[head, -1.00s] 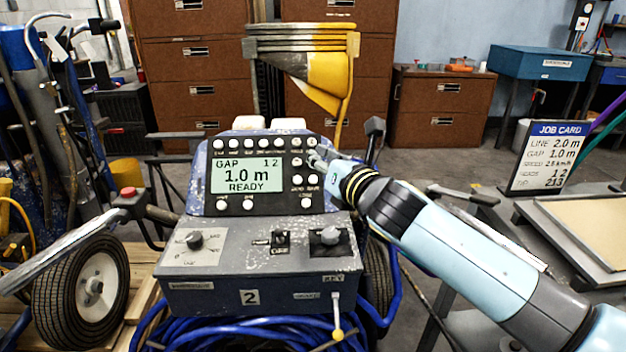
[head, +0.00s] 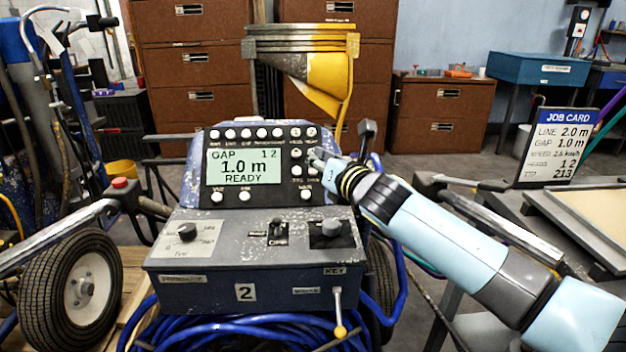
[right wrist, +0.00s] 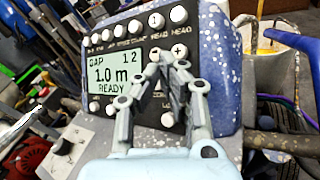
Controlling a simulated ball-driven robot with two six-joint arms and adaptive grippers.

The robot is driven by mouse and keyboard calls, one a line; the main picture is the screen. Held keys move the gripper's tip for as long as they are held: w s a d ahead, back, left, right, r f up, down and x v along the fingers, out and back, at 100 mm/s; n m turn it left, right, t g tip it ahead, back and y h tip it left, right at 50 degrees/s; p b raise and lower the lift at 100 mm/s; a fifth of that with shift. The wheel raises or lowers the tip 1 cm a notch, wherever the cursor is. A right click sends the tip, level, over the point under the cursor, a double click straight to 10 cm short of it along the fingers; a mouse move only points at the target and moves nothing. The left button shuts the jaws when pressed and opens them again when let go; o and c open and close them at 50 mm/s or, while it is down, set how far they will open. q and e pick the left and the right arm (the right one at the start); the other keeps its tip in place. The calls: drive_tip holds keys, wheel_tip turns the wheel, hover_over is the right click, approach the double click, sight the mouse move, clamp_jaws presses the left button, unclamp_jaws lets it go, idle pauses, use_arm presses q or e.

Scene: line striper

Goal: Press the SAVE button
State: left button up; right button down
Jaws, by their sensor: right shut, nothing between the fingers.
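The control panel (head: 275,203) has a dark face with several round white buttons around its display (head: 244,168). The display reads GAP 1.0 m, 1 2, READY. The small labels are too blurred to tell surely which button is SAVE. My right gripper (head: 315,155) is shut and empty, with its tips at the right-hand group of buttons. In the right wrist view the fingers (right wrist: 160,62) come together beside the plus button (right wrist: 180,51) and hide part of the panel. I cannot tell whether the tips touch anything. My left gripper is not in view.
Below the panel is a grey control box (head: 246,262) with knobs and switches. A job card (head: 556,148) stands at the right, listing line 2.0 m and gap 1.0 m. A yellow hopper (head: 325,80) rises behind the panel. Blue hose (head: 205,327) is coiled below.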

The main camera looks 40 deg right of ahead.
drive_tip(key=shift+w+d+f, duration=0.25)
drive_tip(key=shift+w+f, duration=0.1)
drive_tip(key=shift+f, duration=0.05)
idle(1.3)
drive_tip(key=shift+w+d+f, duration=0.1)
drive_tip(key=shift+w+f, duration=0.15)
drive_tip(key=shift+w+d+f+b, duration=0.2)
drive_tip(key=shift+w+f+b, duration=0.05)
drive_tip(key=shift+f+b, duration=0.1)
idle(0.8)
drive_tip(key=shift+r, duration=0.1)
drive_tip(key=shift+s+a+r+p, duration=0.35)
drive_tip(key=shift+s+r+p, duration=0.15)
drive_tip(key=shift+p, duration=0.2)
